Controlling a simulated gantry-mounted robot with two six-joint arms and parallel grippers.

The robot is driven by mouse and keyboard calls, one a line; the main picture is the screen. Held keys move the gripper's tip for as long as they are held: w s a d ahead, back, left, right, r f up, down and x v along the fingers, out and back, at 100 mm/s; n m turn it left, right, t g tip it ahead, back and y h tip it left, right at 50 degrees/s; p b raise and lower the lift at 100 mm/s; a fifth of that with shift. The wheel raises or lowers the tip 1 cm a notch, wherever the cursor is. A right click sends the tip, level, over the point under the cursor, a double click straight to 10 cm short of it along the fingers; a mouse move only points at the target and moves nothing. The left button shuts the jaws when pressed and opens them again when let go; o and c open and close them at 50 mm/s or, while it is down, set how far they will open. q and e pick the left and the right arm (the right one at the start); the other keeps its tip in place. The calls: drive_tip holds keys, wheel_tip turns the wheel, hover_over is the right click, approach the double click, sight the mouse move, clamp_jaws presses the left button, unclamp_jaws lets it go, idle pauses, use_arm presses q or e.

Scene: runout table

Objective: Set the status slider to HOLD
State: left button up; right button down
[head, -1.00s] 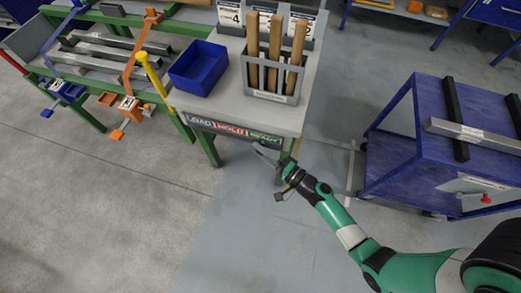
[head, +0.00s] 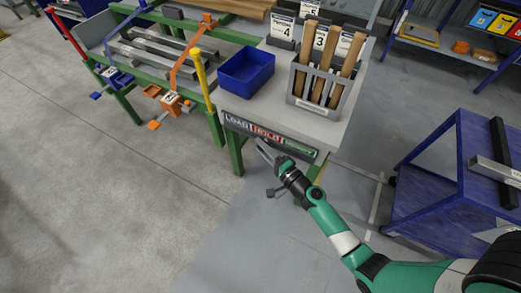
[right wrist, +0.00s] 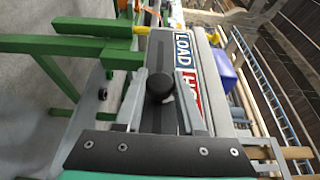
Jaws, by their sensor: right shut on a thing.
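The status slider board (head: 300,149) runs along the front edge of the grey-topped bench, with a dark LOAD field, a red HOLD field (head: 267,134) and a green READY field. In the right wrist view, LOAD (right wrist: 183,50) and the start of HOLD (right wrist: 190,88) show. The black slider knob (right wrist: 160,86) sits between the fingers of my right gripper (right wrist: 162,92), which is shut on it. The knob is level with the start of HOLD there; its exact setting is hard to tell. In the head view my right gripper (head: 266,149) is just below HOLD. My left gripper is out of view.
On the bench stand a blue bin (head: 246,70) and a grey rack (head: 318,97) with wooden pieces. A green-framed table (head: 120,88) with metal bars adjoins at left. A blue cart (head: 440,180) stands at right. The floor in front is clear.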

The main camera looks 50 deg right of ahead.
drive_tip(key=c, duration=0.5)
unclamp_jaws()
drive_tip(key=shift+s, duration=0.1)
drive_tip(key=v, duration=1.1)
drive_tip(key=shift+s+a+b, duration=0.1)
drive_tip(key=shift+s+b, duration=0.15)
drive_tip(key=shift+b, duration=0.15)
